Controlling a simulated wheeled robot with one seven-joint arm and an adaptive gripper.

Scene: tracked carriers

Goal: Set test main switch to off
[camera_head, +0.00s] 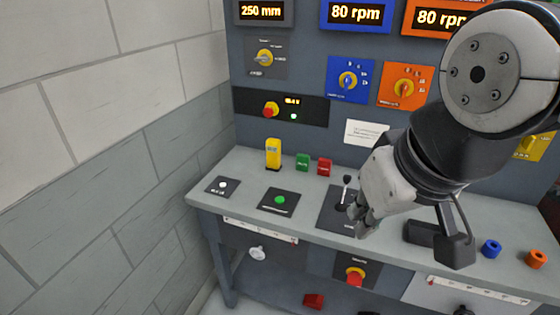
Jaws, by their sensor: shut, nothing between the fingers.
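Two red-and-yellow rotary switches show, and their labels are too small to read surely, so I cannot tell which is the test main switch. One rotary switch (271,109) sits on a black panel at the left of the upright board, beside a small lit display and a green lamp. The other rotary switch (355,275) sits on a dark plate on the bench front, below the worktop edge. My gripper (362,228) is shut and empty. It is over the worktop's front part, beside the black lever, above and apart from the lower switch in the picture.
A black lever (346,191) stands on a dark plate close to my gripper. A yellow block (273,153), green block (303,161) and red block (324,166) stand on the worktop (247,164). Blue ring (491,249) and orange ring (536,259) lie right. A brick wall bounds the left.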

